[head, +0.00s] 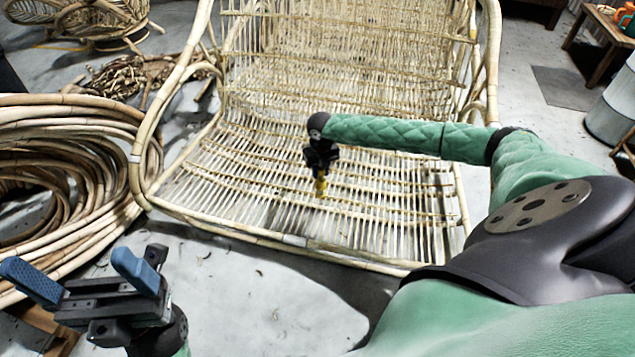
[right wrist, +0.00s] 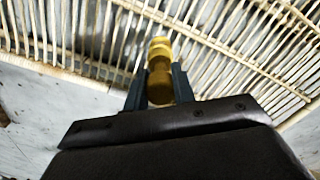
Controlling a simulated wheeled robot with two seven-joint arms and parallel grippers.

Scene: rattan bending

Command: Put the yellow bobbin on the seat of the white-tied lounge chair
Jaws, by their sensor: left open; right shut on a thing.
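The rattan lounge chair (head: 235,165) fills the middle of the head view, its slatted seat toward me and its backrest behind. White ties are hard to make out at this size. My right gripper (head: 320,172) is over the seat, pointing down. It is shut on the yellow bobbin (head: 320,187). In the right wrist view the bobbin (right wrist: 159,68) sits between the two fingers, with the seat slats beyond it. I cannot tell whether the bobbin touches the slats. My left gripper (head: 85,275) is open and empty at the lower left, away from the chair.
A large coil of rattan poles (head: 60,150) lies left of the chair. A bundle of thin strips (head: 130,75) is behind it. Another rattan chair (head: 85,20) stands at the back left. A wooden table (head: 605,25) and a grey bin (head: 612,105) are at the right.

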